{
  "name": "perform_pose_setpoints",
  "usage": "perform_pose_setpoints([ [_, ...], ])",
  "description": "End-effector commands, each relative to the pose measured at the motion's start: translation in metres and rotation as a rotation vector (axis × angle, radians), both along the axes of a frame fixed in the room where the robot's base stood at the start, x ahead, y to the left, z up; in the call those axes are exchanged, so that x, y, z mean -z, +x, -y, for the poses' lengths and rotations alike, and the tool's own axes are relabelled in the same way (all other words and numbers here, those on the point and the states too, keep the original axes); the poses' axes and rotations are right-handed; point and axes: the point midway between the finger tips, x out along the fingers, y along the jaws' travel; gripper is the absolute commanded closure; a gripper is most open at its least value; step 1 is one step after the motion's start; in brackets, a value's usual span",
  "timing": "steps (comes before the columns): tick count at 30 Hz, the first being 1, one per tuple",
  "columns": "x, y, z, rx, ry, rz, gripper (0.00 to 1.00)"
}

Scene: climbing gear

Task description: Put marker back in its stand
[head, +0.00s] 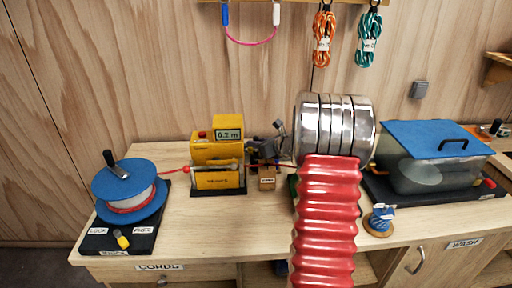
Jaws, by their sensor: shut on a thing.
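A small wooden block with a white label (267,183) stands on the bench just right of the yellow meter. It may be the marker's stand, but its label is too small to read. I cannot make out the marker. My red ribbed arm and its chrome wrist cover the middle right of the bench.
Left are a blue cord reel (115,190) and a yellow meter (217,150) reading 0.2 m. A red cord runs right past a dark grey device (263,151). Right are a blue thread spool (380,220) and a blue-lidded clear tub (425,172). Coiled cords (323,40) hang above.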

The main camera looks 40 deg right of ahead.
Motion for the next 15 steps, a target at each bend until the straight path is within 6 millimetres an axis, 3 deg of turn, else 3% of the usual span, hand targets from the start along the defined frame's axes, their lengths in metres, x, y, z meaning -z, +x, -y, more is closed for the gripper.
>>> perform_pose_setpoints([
  [4,0.0152,0.0,0.0002,0.001,0.0,0.0,1.0],
  [15,0.0181,0.0,0.0001,0.0,0.0,0.001,1.0],
])
